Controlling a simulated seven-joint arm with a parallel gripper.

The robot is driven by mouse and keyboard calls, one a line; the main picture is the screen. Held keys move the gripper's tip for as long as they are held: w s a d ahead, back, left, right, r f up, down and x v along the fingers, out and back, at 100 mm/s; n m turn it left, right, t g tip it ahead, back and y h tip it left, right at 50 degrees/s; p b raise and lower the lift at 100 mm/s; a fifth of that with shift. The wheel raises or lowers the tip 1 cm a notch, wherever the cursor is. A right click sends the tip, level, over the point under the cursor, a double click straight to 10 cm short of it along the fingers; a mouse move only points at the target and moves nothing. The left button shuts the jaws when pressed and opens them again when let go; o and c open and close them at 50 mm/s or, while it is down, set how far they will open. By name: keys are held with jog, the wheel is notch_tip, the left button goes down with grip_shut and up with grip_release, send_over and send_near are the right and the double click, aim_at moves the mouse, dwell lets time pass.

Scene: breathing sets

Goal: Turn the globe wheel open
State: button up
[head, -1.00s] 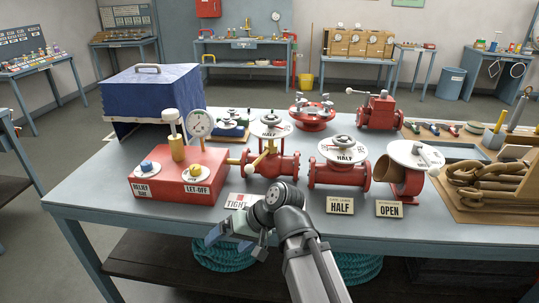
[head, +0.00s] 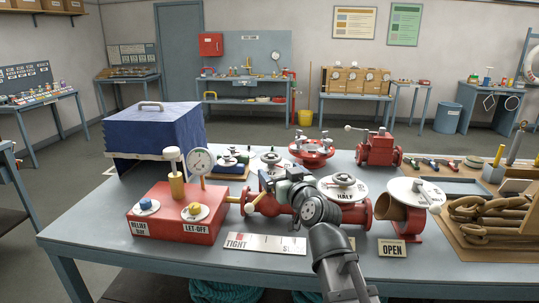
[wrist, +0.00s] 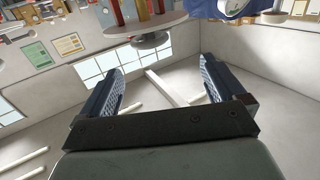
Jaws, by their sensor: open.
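Three red valves stand in a row on the bench. The left valve (head: 268,205) is partly hidden behind my gripper (head: 275,183). Its top knob (head: 271,157) shows above and behind the gripper. The middle valve has a white disc marked HALF (head: 350,196) with a grey wheel on top (head: 343,179). The right valve's white disc (head: 406,190) sits above a plate marked OPEN (head: 391,248). Which of these is the globe wheel is not readable. In the wrist view my gripper (wrist: 162,72) is open, with nothing between the fingers. A pale disc (wrist: 147,29) shows beyond them, apart.
A red box with a gauge (head: 200,161) and a LET-OFF knob stands at the left. A sign marked TIGHT (head: 262,243) lies in front. A blue cover (head: 155,128) stands at back left. Rope (head: 480,215) lies at the right. The front strip of bench is mostly clear.

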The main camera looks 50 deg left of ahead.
aim_at(270, 153)
jog(key=shift+t, duration=0.3)
jog(key=x, duration=0.9)
jog(key=w+x, duration=0.1)
jog(key=x, duration=0.3)
jog(key=shift+w+a, duration=0.1)
jog(key=shift+w, duration=0.15)
jog(key=shift+c, duration=0.3)
jog(key=c, duration=0.9)
